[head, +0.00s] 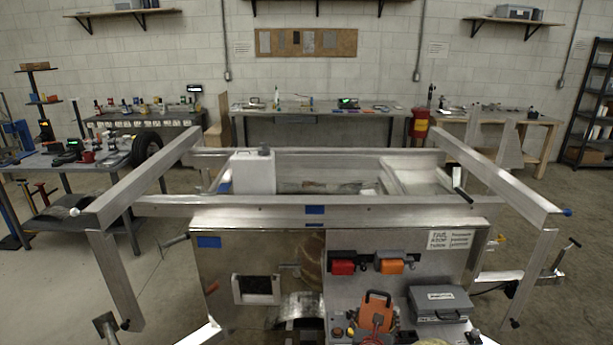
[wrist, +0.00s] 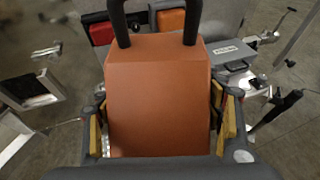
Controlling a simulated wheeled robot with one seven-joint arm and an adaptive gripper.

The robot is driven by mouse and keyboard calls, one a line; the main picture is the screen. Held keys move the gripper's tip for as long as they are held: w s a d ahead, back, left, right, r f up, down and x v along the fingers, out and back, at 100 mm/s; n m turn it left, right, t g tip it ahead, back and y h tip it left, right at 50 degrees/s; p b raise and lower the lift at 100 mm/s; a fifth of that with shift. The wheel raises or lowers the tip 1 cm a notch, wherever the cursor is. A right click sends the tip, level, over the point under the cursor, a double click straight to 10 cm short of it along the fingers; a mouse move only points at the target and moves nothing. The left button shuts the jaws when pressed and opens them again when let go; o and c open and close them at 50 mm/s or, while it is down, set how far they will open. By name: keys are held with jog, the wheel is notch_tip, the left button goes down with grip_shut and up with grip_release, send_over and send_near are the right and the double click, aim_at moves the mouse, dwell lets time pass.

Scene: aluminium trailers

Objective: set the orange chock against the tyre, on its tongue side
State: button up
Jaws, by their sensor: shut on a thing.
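The orange chock (wrist: 158,95) fills the middle of the wrist view, its dark handle at the top of the picture. My gripper (wrist: 163,125) is shut on it, with yellow-padded fingers along its left and right sides. In the head view the chock (head: 377,309) shows low, right of centre, in front of the trailer's side. A curved metal fender (head: 297,303) is left of it; a wheel below the fender is mostly cut off, and I cannot clearly see its tyre. No contact between chock and tyre shows.
The aluminium trailer (head: 220,268) spans the middle. Red (head: 342,267) and orange (head: 389,266) blocks hang on its side. A grey case (head: 438,304) is right of the chock. A crank-handled jack (head: 560,258) stands far right. A loose black tyre (head: 146,150) is on the left bench.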

notch_tip(320, 180, down, 8)
jog(key=w+b, duration=0.1)
jog(key=b, duration=0.9)
jog(key=shift+b, duration=0.3)
notch_tip(320, 180, up, 8)
jog(key=p, duration=0.8)
jog(key=shift+f, duration=0.3)
